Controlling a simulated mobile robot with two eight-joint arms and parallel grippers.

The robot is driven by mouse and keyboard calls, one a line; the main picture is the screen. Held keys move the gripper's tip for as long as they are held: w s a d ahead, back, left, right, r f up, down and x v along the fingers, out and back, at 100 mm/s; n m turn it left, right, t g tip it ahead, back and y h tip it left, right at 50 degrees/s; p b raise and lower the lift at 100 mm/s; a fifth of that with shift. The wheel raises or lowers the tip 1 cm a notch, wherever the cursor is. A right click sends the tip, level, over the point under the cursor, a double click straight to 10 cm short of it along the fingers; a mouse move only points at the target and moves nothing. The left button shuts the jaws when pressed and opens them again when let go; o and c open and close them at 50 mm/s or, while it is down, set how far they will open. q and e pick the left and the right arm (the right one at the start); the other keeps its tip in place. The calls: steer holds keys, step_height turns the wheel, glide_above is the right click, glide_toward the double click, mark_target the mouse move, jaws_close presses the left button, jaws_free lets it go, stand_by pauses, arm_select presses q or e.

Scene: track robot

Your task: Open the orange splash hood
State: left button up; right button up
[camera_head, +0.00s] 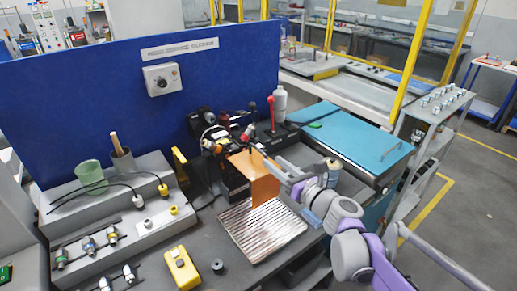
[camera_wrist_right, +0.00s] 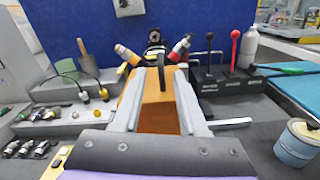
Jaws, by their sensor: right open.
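The orange splash hood (camera_head: 264,183) stands at the back edge of a ribbed metal tray (camera_head: 262,232) in the head view. Its flat front panel is upright, with dark machine parts behind it. In the right wrist view the hood (camera_wrist_right: 158,119) lies between and beyond my finger pads. My right gripper (camera_head: 279,168) reaches in from the right, close to the hood's right side. In the wrist view my right gripper (camera_wrist_right: 160,76) has its two grey fingers spread apart with nothing clamped. Contact with the hood cannot be told. My left gripper is out of view.
A lever block with a red-knobbed lever (camera_head: 271,111) and a white bottle (camera_head: 279,104) stand behind. A blue panel (camera_head: 90,85) backs the bench. A stepped grey console (camera_head: 125,215) stands left, a yellow box (camera_head: 182,268) in front. A teal-topped cabinet (camera_head: 350,140) is right.

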mark_target(251, 144)
steer(key=p+x, duration=0.1)
steer(key=x, duration=0.7)
steer(key=shift+w+a, duration=0.2)
steer(key=shift+w, duration=0.15)
jaws_close()
stand_by(1.0)
